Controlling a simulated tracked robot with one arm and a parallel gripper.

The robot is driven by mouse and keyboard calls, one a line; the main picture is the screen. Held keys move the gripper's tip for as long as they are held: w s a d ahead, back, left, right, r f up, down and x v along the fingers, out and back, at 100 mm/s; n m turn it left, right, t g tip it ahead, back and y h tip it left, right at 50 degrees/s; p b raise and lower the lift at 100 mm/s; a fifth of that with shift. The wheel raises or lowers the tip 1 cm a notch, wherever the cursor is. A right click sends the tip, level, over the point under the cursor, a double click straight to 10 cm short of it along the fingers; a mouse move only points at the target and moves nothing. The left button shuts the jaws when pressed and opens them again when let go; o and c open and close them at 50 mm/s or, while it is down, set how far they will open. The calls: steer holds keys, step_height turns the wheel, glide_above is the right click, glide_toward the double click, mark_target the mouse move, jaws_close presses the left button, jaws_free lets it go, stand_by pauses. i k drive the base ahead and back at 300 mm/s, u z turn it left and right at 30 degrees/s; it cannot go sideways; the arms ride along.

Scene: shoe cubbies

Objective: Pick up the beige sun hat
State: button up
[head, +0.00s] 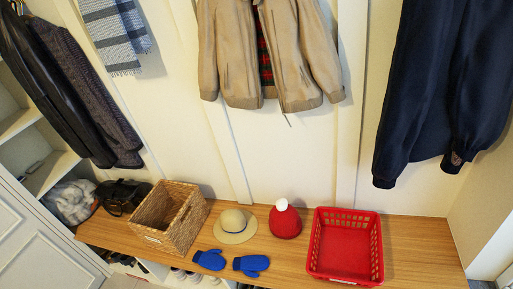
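The beige sun hat (235,226) lies brim down on the wooden bench top, with a thin dark band around its crown. It sits between a wicker basket on its left and a red knit hat on its right. My gripper does not show in the head view. Nothing covers the sun hat.
On the bench (416,240) stand a wicker basket (172,215), a red knit hat (285,220) with a white pompom and a red plastic basket (345,246). Blue mittens (251,265) lie in front of the sun hat. A tan jacket (268,52) and dark coats hang above.

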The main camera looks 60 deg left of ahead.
mark_target(233, 226)
steer(key=z, duration=0.05)
steer(key=i, duration=0.95)
steer(key=u, duration=1.55)
